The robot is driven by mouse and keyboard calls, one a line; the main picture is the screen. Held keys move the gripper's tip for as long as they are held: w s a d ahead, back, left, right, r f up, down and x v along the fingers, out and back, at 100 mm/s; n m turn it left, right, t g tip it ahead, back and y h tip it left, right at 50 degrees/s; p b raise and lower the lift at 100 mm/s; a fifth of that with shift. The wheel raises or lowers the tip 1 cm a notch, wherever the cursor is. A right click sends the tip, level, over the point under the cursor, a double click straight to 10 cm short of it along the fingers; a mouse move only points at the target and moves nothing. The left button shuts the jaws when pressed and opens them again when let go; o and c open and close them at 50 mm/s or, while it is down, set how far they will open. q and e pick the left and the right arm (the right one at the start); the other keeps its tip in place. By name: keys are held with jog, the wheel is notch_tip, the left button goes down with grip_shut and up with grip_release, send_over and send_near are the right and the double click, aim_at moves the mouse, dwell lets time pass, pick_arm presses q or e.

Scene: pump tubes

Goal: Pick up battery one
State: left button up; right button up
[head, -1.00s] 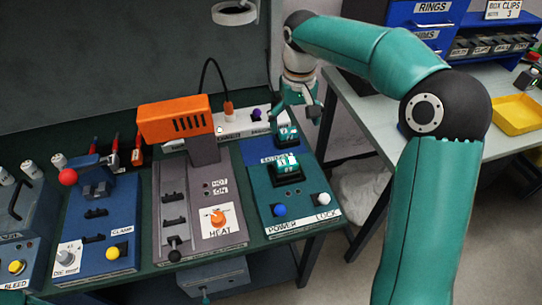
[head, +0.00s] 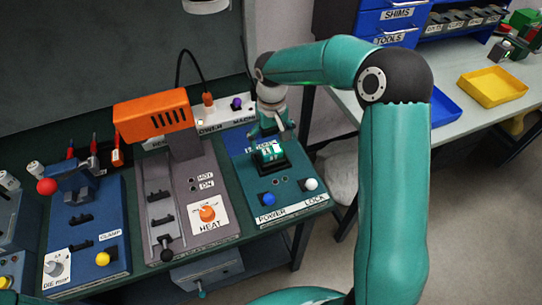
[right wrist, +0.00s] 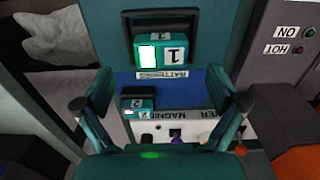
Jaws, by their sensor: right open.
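Battery one (head: 268,153) is a teal and white block marked 1, seated in a black holder on the teal panel. It also shows in the right wrist view (right wrist: 174,53), upper middle, beyond my fingertips. A second battery (right wrist: 137,104), marked 2, sits on the blue strip labelled BATTERIES; in the head view my right gripper mostly hides it. My right gripper (head: 271,128) is open and empty, just behind battery one and apart from it. In the right wrist view its two fingers (right wrist: 166,94) spread either side of battery two. My left gripper is not in view.
The panel's blue POWER knob (head: 268,199) and white LOCK knob (head: 310,184) stand in front of the holder. The orange heater head (head: 150,118) rises to the left. A yellow tray (head: 492,87) lies on the right bench.

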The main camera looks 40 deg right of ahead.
aim_at(271, 149)
notch_tip(271, 149, down, 5)
jog(key=shift+s+p, duration=0.1)
jog(key=shift+p, duration=0.55)
jog(key=shift+a, duration=0.1)
jog(key=shift+c, duration=0.4)
jog(key=shift+r, duration=0.1)
jog(key=c, duration=1.5)
